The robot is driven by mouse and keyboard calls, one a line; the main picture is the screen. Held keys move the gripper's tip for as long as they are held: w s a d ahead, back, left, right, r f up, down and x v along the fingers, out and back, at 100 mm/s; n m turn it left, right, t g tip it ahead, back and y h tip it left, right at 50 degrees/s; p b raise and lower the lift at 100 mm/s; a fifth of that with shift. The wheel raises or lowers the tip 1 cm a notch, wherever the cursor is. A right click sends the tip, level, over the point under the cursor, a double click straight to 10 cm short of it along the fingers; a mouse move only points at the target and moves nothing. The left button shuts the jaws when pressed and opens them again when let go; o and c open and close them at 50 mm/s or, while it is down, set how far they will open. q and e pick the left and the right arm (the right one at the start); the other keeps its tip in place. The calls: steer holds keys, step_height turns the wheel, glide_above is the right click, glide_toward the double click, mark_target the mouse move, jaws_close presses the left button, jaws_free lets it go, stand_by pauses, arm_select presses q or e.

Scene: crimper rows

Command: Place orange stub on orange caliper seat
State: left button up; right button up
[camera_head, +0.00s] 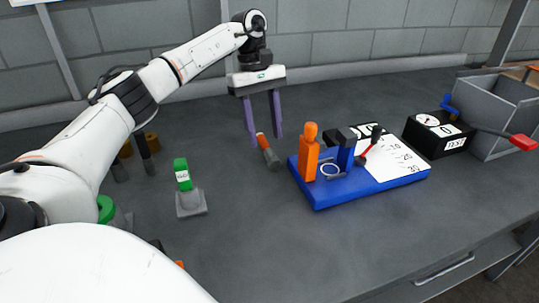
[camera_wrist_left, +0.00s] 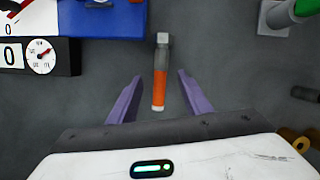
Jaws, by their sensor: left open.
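The orange stub (camera_head: 262,140) has an orange body and a grey end, and appears to lie on the dark table. My left gripper (camera_head: 266,141) is open above it, pointing down, with its two purple fingers apart. In the left wrist view the stub (camera_wrist_left: 160,88) shows between the fingers, with a visible gap on each side. An upright orange piece (camera_head: 309,153) stands on the left end of a blue base (camera_head: 345,196). I cannot tell whether it is the orange caliper seat. My right gripper is not in view.
A green piece (camera_head: 182,174) stands on a grey block (camera_head: 191,204) left of the gripper. A black gauge box (camera_head: 438,136) and a grey bin (camera_head: 493,113) stand at the right. Brass and dark cylinders (camera_head: 147,155) are near my left arm. The front middle of the table is clear.

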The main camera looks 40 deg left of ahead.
mark_target(265, 145)
arm_select(q)
steer(key=shift+x, duration=1.45)
steer(key=shift+s, duration=0.1)
jaws_close()
step_height(265, 145, up, 10)
steer(key=shift+p, duration=0.4)
